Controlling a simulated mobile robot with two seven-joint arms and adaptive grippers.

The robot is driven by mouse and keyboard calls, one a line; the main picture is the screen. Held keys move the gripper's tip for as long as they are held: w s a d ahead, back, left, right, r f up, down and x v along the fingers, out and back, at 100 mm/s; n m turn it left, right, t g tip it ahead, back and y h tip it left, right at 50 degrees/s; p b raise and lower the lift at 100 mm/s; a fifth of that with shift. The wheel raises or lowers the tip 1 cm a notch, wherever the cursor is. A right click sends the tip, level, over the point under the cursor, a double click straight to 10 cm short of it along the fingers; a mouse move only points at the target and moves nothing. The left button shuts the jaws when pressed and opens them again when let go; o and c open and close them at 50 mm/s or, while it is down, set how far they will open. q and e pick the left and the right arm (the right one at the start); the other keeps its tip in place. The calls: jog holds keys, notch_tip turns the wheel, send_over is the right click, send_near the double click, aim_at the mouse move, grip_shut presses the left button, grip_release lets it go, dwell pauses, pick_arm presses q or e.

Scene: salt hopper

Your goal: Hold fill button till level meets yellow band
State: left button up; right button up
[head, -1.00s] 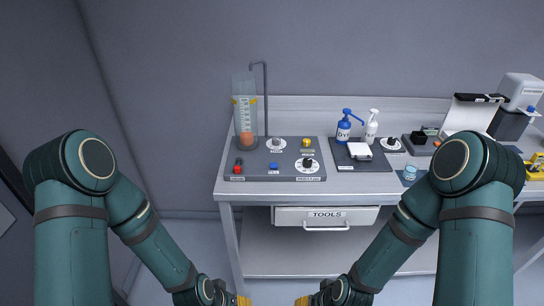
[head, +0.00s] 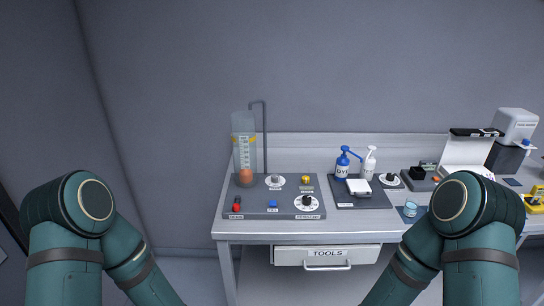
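A clear upright column (head: 244,150) with a white scale stands at the back left of a grey control panel (head: 255,214). Small yellow marks (head: 235,141) sit on its sides near the upper part of the scale. An orange rounded shape (head: 245,176) shows low in the column, well below the marks. The panel carries a blue button (head: 272,204) at front centre, a red button (head: 236,207) at front left, a yellow knob (head: 306,180) and a black dial (head: 307,202). The blue button's label looks like FILL, but is tiny. Both my grippers are below the picture.
Right of the panel, a dark mat (head: 366,203) holds a blue pump bottle (head: 342,164), a white bottle (head: 369,163) and a white block (head: 358,187). A glass (head: 410,209) stands near the front edge. A TOOLS drawer (head: 327,257) hangs below the bench.

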grip_shut()
dwell(1.0)
